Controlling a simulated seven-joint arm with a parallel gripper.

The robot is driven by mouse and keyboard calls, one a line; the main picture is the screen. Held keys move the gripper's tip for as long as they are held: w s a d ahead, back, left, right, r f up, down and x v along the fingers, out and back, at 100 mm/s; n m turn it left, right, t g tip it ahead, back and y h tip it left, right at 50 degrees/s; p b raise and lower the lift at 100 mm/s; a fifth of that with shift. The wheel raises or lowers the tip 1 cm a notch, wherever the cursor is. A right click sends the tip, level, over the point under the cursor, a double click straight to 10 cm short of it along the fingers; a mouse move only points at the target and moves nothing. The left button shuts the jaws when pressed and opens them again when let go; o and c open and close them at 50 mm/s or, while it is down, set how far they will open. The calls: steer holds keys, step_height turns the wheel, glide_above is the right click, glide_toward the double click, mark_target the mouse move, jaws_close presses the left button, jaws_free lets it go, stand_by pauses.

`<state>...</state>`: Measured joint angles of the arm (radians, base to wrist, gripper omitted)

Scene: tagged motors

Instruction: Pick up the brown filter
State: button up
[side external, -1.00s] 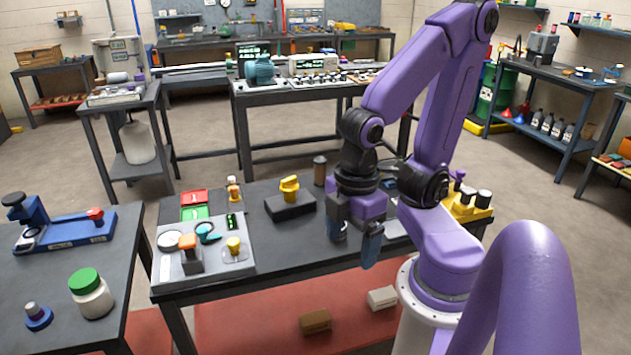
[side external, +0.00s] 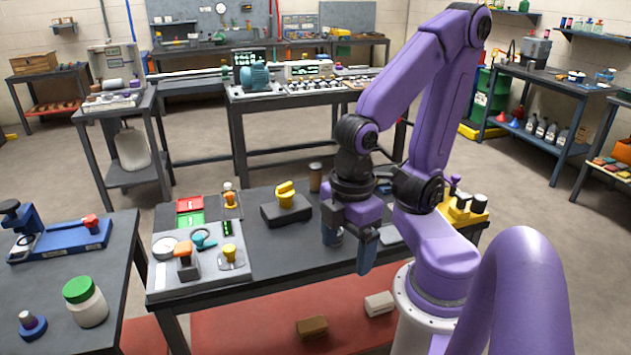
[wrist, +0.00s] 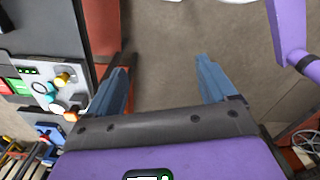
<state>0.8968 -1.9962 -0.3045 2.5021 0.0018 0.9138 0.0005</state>
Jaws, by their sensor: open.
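A small brown cylinder (side external: 316,177), which looks like the brown filter, stands upright at the back edge of the dark work table (side external: 285,255). My gripper (side external: 350,250) points down near the table's front edge, to the right of the cylinder and closer to the camera. Its two blue fingers are apart with nothing between them. In the wrist view the open gripper (wrist: 161,68) has only bare floor between its fingers, and I cannot make out the brown cylinder there.
A dark block with a yellow part (side external: 286,205) on it sits left of the cylinder. A grey panel (side external: 205,262) with several coloured parts fills the table's left end. A yellow holder (side external: 462,208) stands at the right end. A brown box (side external: 312,327) lies on the red lower shelf.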

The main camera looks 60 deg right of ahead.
steer(key=shift+c, duration=0.9)
